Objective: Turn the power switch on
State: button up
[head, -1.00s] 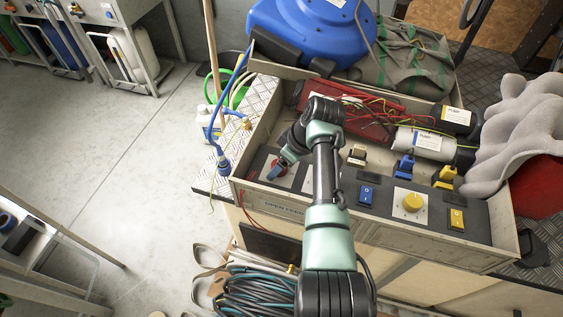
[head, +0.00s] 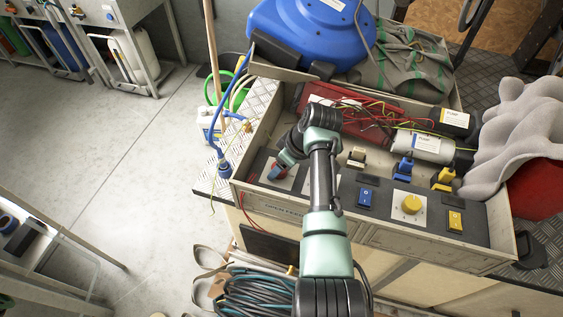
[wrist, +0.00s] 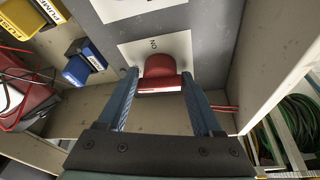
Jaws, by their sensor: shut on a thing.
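The power switch is a red knob (wrist: 160,68) on a white plate marked ON, mounted on a dark grey panel. In the wrist view the blue fingers of my gripper (wrist: 160,82) stand on either side of the knob and are shut on it. In the head view my gripper (head: 277,172) reaches down to the left end of the panel, where a bit of red shows at the fingers. My wrist and fingers hide most of the switch there.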

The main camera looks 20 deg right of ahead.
jog(key=m+p, duration=0.1)
jog(key=m, duration=0.1)
jog(key=m+h+p, duration=0.1)
jog(key=m+p, duration=0.1)
jog(key=shift+s+a+r+t+h, duration=0.1)
jog(key=shift+a+r+t+h, duration=0.1)
jog(key=shift+t+h, duration=0.1)
jog(key=m+p, duration=0.1)
jog(key=m, duration=0.1)
jog(key=m+h+p, duration=0.1)
jog(key=m, duration=0.1)
jog(key=shift+f+m+h, duration=0.1)
jog(key=shift+m+h, duration=0.2)
jog(key=m+h, duration=0.1)
jog(key=m, duration=0.3)
jog(key=shift+a+f+h, duration=0.15)
jog(key=shift+a+h, duration=0.05)
jog(key=shift+h, duration=0.2)
jog(key=shift+m+g+h+b, duration=0.35)
jog(key=shift+m+b, duration=0.15)
jog(key=shift+m, duration=0.65)
jog(key=shift+m+g+h+b, duration=0.3)
jog(key=shift+m+b, duration=0.2)
jog(key=shift+m, duration=0.65)
jog(key=o, duration=1.1)
jog(key=p+v, duration=0.1)
jog(key=v, duration=1.2)
jog(key=shift+p, duration=0.4)
